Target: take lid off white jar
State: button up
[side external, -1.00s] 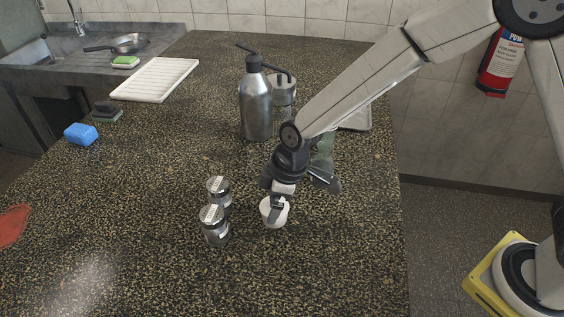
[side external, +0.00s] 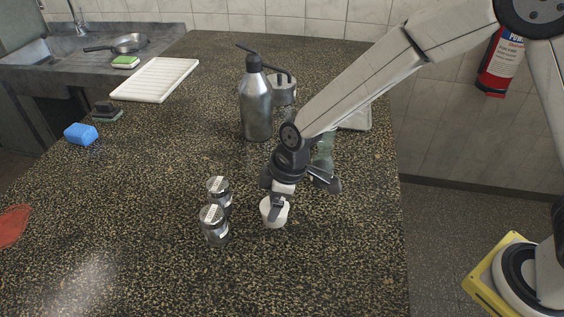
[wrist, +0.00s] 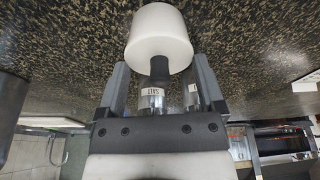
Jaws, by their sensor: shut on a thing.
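The white jar (side external: 275,216) stands upright on the speckled counter, just right of two small lidded glass jars. In the wrist view the white jar (wrist: 160,28) shows at the top, with its pale round lid (wrist: 160,52) facing me and a dark knob (wrist: 159,68) on it. My gripper (side external: 275,204) reaches down onto the jar top. The side view partly hides the lid behind the gripper. The lid looks seated on the jar.
The two small jars (side external: 219,188) (side external: 214,226) stand close on the left. A metal bottle (side external: 256,104) and a steel container (side external: 283,92) stand behind. A greenish glass object (side external: 323,158) is partly hidden by my arm. The front counter is clear.

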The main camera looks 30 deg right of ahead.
jog(key=shift+r, duration=0.15)
jog(key=shift+r, duration=0.9)
jog(key=s+d+r, duration=0.2)
jog(key=s+r, duration=0.3)
jog(key=s, duration=0.1)
jog(key=s+d+r, duration=0.3)
jog(key=s+r, duration=0.3)
jog(key=shift+s+d, duration=0.35)
jog(key=shift+f, duration=0.2)
